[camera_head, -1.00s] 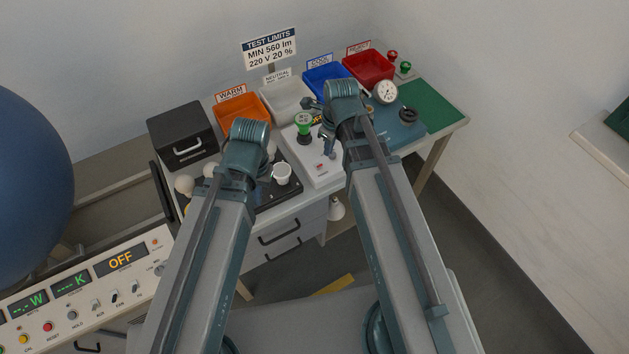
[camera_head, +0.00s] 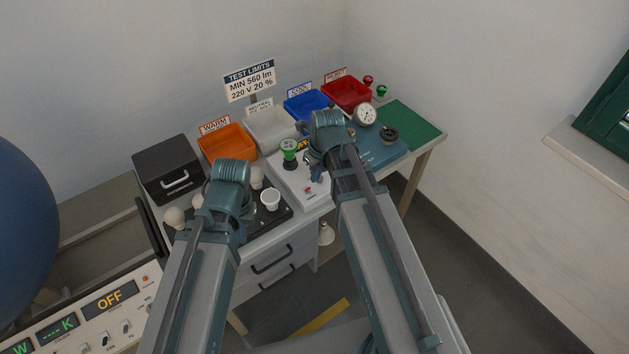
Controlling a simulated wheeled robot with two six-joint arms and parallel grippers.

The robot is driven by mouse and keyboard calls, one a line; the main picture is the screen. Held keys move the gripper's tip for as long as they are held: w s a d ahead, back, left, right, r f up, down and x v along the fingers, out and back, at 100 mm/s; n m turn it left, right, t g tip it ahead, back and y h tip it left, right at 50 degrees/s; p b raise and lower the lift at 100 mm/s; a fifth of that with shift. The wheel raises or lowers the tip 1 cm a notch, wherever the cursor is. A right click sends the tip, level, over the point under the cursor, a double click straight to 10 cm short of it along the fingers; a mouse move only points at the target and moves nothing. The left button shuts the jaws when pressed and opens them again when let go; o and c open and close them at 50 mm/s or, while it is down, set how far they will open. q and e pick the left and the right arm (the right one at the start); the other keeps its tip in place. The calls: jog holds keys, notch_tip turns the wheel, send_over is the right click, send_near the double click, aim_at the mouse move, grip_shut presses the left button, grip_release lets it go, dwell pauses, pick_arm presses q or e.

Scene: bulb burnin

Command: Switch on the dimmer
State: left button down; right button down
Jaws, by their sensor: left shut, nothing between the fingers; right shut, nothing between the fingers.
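No label reading dimmer is legible. A blue-grey unit (camera_head: 376,154) with a round white dial (camera_head: 364,115) and a black knob (camera_head: 389,134) sits right of my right arm. A white box (camera_head: 290,181) stands left of that arm, with a green-topped part (camera_head: 289,149), a small red switch (camera_head: 308,190) and a partly hidden amber display (camera_head: 303,145). My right gripper (camera_head: 317,174) is shut and empty over the white box; whether it touches is unclear. My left gripper (camera_head: 243,232) is shut, mostly hidden behind its arm, over the black tray (camera_head: 268,222).
Orange (camera_head: 226,143), white (camera_head: 270,128), blue (camera_head: 307,104) and red (camera_head: 346,94) bins line the back. A black case (camera_head: 168,169) stands left. Bulbs (camera_head: 175,217) and a white cup (camera_head: 270,199) are near the tray. A green mat (camera_head: 413,124) is clear. A control panel (camera_head: 90,310) reads OFF.

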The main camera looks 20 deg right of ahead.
aim_at(311, 196)
jog(key=f+b, duration=0.3)
jog(key=w+f+b, duration=0.1)
jog(key=f+b, duration=0.5)
jog(key=shift+w+a+f, duration=0.25)
jog(key=shift+w+a, duration=0.05)
jog(key=shift+w, duration=0.05)
jog(key=shift+w+d+r, duration=0.1)
jog(key=shift+d, duration=0.05)
